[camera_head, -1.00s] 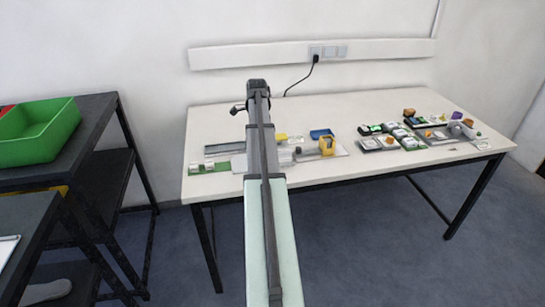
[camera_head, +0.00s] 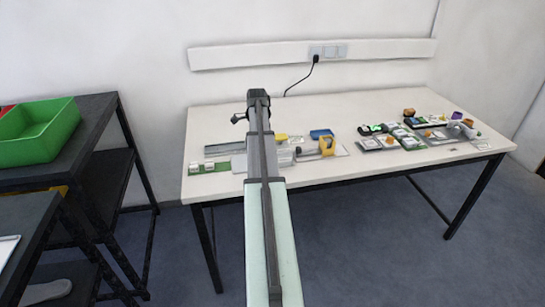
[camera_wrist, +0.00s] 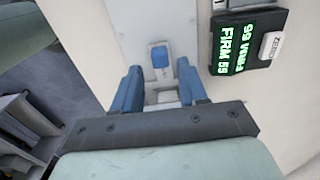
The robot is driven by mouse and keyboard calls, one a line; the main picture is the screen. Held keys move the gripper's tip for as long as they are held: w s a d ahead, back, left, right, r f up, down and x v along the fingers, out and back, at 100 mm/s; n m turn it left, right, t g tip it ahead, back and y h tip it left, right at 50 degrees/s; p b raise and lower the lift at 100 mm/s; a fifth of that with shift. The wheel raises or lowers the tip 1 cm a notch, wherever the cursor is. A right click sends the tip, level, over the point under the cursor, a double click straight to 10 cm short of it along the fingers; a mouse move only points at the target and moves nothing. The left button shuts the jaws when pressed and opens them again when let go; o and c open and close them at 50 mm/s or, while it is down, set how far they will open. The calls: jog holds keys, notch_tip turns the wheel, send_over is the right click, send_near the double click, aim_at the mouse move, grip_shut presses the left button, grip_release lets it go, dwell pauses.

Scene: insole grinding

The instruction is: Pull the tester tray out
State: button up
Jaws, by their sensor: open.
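In the wrist view my gripper (camera_wrist: 159,67) is open, with its two blue fingers spread apart. A small light part with a blue pad (camera_wrist: 160,57) lies between and just beyond the fingertips, on a pale grey plate (camera_wrist: 150,22). It may be the tester tray's pull; I cannot tell whether the fingers touch it. A black display unit (camera_wrist: 240,45) with green text reading "FIRM" and a light ZERO button stands to the right.
A green bin (camera_head: 40,145) sits on a dark rack at left.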

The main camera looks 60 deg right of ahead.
aim_at(238, 163)
jog(key=shift+f, duration=2.55)
jog(key=shift+r, duration=0.1)
dwell(0.5)
jog(key=shift+c, duration=0.2)
jog(key=c, duration=0.6)
jog(key=shift+w+a, duration=3.05)
jog(key=o, duration=0.6)
jog(key=shift+o, duration=0.2)
notch_tip(238, 163, up, 7)
